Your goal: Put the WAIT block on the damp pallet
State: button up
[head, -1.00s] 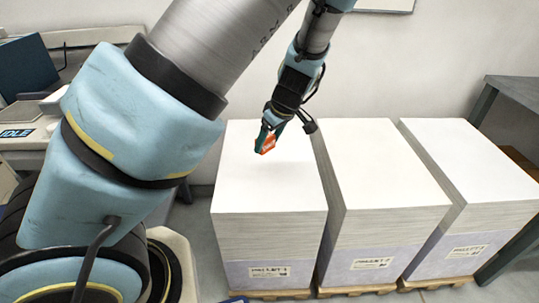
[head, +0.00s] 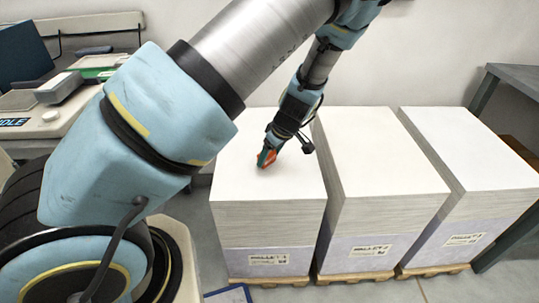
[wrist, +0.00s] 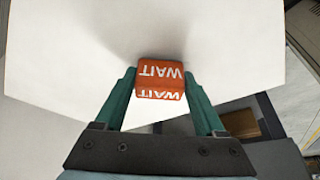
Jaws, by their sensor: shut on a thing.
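The orange-red WAIT block (wrist: 160,78) is held between the green fingers of my gripper (wrist: 161,90), with white "WAIT" lettering on its two visible faces. In the head view the block (head: 267,157) is low over the white top of the left paper stack (head: 262,190); I cannot tell whether it touches the paper. My gripper (head: 267,152) points down at this stack. Three pallets carry white stacks: left (head: 268,281), middle (head: 355,275) and right (head: 435,269). Their labels are too small to read surely, and I cannot tell which is damp.
The middle stack (head: 380,165) and right stack (head: 465,150) stand beside the left one with narrow gaps. A grey table (head: 515,75) is at the far right. A console marked "IDLE" (head: 20,122) is at the left.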

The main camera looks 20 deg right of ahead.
jog(key=shift+f, duration=0.1)
jog(key=o, duration=1.3)
jog(key=shift+o, duration=0.2)
jog(key=v, duration=1.2)
jog(key=shift+p, duration=0.3)
jog(key=a+r+m+g+h, duration=0.1)
jog(key=a+r+m, duration=0.2)
jog(key=a, duration=1.2)
jog(key=s+a+r+m+g+h, duration=0.1)
jog(key=a+r+m, duration=0.2)
jog(key=a, duration=1.1)
notch_tip(320, 180, up, 3)
jog(key=shift+s+a+f+m, duration=0.1)
jog(key=shift+s+a+m, duration=0.2)
jog(key=shift+a, duration=0.05)
